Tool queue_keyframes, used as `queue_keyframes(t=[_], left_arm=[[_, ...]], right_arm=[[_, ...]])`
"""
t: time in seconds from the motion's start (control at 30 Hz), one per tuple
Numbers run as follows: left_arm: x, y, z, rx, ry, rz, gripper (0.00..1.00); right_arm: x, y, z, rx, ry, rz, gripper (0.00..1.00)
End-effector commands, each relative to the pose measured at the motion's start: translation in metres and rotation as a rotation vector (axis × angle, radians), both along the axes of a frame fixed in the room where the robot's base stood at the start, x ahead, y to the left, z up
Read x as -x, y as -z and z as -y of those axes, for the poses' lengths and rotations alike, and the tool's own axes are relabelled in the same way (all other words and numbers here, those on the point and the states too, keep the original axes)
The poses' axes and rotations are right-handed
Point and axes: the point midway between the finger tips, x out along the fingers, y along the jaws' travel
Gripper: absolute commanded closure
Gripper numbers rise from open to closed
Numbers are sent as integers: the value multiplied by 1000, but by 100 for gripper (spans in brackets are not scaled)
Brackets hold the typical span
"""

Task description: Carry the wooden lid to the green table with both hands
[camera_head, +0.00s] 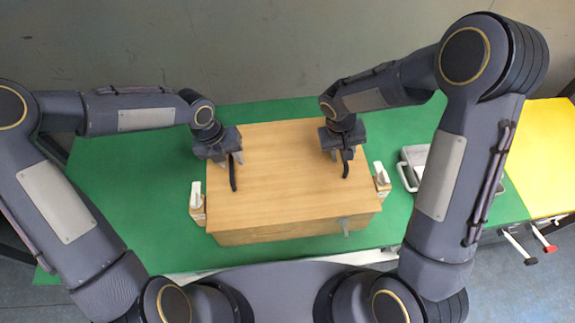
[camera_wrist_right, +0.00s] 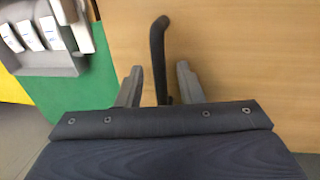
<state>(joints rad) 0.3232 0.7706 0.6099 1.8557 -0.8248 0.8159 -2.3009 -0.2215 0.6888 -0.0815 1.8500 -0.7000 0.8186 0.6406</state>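The wooden lid (camera_head: 290,165) is the broad, light-brown top of a wooden box (camera_head: 280,230) on the green table (camera_head: 125,210). Two black curved handles lie on the lid, one at left (camera_head: 233,178) and one at right (camera_head: 347,169). My left gripper (camera_head: 231,160) is over the left handle, its fingers seemingly apart. My right gripper (camera_head: 343,153) is over the right handle. In the right wrist view its fingers (camera_wrist_right: 159,85) stand apart, with the black handle (camera_wrist_right: 158,45) between them and gaps on both sides.
White-topped wooden blocks stand at the box's left (camera_head: 197,202) and right (camera_head: 382,180) sides. A yellow table (camera_head: 545,150) adjoins at right. The green table's left part is clear.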

Motion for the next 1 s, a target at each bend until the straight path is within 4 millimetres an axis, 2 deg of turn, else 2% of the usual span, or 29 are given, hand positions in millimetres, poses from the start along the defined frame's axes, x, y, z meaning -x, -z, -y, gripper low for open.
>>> queue_keyframes(t=[0.17,0.47,0.7,0.73,1.0], left_arm=[[0,12,3,0,1,0,66],[0,13,3,0,0,1,66],[0,13,3,0,0,1,98],[0,13,3,0,0,1,100],[0,13,3,0,0,1,100]], right_arm=[[0,12,2,0,-1,-1,66],[0,14,3,-1,0,0,66],[0,13,2,-1,0,0,98],[0,13,2,-1,0,0,100],[0,13,3,-1,0,0,100]])
